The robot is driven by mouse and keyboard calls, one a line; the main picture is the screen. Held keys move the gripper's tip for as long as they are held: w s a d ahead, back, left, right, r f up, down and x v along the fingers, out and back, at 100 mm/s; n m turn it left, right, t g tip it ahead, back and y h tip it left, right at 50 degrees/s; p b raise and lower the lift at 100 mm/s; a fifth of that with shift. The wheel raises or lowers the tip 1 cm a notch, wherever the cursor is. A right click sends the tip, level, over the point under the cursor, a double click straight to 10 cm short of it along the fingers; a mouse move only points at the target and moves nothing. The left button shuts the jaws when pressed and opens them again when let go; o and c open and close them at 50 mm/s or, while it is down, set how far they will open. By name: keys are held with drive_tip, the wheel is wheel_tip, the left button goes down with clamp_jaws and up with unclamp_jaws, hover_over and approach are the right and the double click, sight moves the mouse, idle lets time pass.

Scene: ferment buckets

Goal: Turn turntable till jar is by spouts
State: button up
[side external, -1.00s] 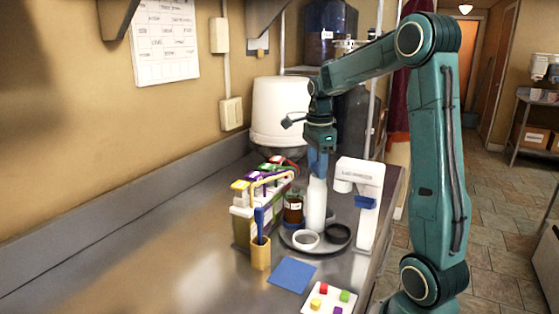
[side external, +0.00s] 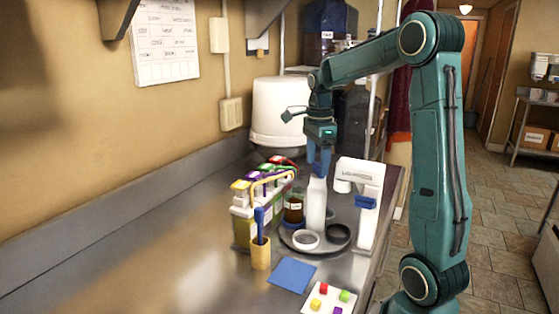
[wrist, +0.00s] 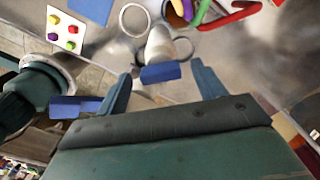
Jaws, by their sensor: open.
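The round grey turntable (side external: 315,248) stands on the steel counter. The jar is at the turntable's back left, beside the coloured spouts (side external: 268,176) of the dispensers. My gripper (side external: 318,172) is open, pointing down at the bottle's top; I cannot tell if it touches. In the wrist view, the bottle (wrist: 160,45) lies just beyond my open fingers (wrist: 161,71), and the jar is partly hidden.
A white device (side external: 362,190) stands close right of the turntable. A yellow cup with a blue tool (side external: 260,252) is at its front left. A blue mat (side external: 291,275) and a white tray with coloured blocks (side external: 329,299) lie in front. The left counter is clear.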

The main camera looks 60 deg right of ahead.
wheel_tip(320, 180, up, 12)
drive_tip(key=shift+r, duration=0.15)
idle(0.4)
drive_tip(key=shift+a, duration=0.1)
drive_tip(key=s+a+f+n+t, duration=0.2)
drive_tip(key=s+a+f+n, duration=0.1)
drive_tip(key=a+n, duration=0.5)
drive_tip(key=s+a+f+n+t, duration=0.1)
drive_tip(key=s+a+f+n, duration=0.2)
drive_tip(key=s+a+n, duration=0.2)
drive_tip(key=s+a+f+n+t, duration=0.2)
drive_tip(key=s+a+f+n, duration=0.1)
drive_tip(key=a+n, duration=0.8)
drive_tip(key=s+n, duration=0.1)
drive_tip(key=n, duration=0.2)
drive_tip(key=shift+s+a+f+t, duration=0.25)
drive_tip(key=shift+f+t, duration=0.05)
drive_tip(key=shift+f, duration=0.1)
